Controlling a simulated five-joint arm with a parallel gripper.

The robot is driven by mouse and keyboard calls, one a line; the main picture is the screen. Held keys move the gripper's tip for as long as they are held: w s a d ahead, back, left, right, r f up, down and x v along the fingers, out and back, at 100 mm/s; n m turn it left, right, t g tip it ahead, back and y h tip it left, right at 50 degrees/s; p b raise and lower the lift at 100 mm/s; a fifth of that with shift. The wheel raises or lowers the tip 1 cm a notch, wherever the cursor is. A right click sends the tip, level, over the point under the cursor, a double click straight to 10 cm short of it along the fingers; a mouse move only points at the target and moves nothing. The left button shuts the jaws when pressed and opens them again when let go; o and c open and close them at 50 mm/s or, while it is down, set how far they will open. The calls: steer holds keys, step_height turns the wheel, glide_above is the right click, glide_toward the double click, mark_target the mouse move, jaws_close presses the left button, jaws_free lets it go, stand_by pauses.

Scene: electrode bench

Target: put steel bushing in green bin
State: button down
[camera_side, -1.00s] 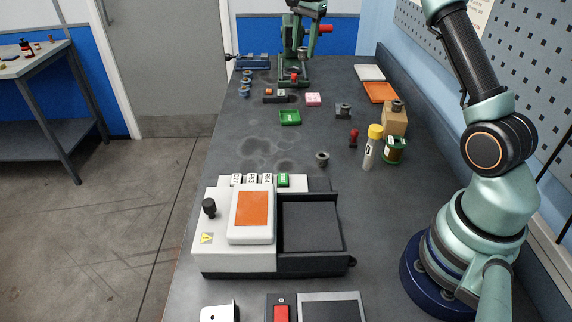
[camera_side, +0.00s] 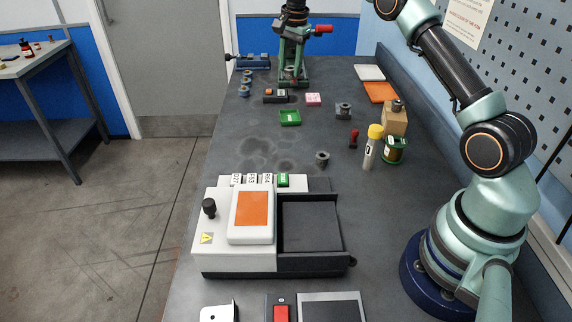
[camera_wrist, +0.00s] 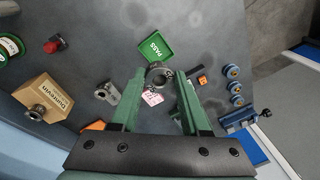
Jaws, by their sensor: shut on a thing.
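My gripper (camera_wrist: 158,84) is shut on the steel bushing (camera_wrist: 158,72), a grey metal ring with a flange, at its fingertips in the wrist view. In the side view my gripper (camera_side: 291,72) hangs over the far part of the bench, and the bushing is small and hard to make out. The green bin (camera_side: 290,118), a shallow square tray, lies on the bench nearer the side camera than my gripper. The wrist view shows the bin (camera_wrist: 155,42), marked PASS, just past the bushing. The bushing is held above the bench.
A pink pad (camera_side: 313,99) and a black holder (camera_side: 275,98) with an orange part lie near the bin. A grey metal block (camera_side: 343,110) and a cardboard box (camera_side: 394,120) stand to the right. A white device (camera_side: 232,258) fills the front. Bench left of the bin is clear.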

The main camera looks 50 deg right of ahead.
step_height(320, 180, down, 13)
steer(key=shift+f, duration=0.1)
stand_by(0.4)
steer(key=shift+f, duration=0.45)
steer(key=shift+c, duration=1.9)
jaws_free()
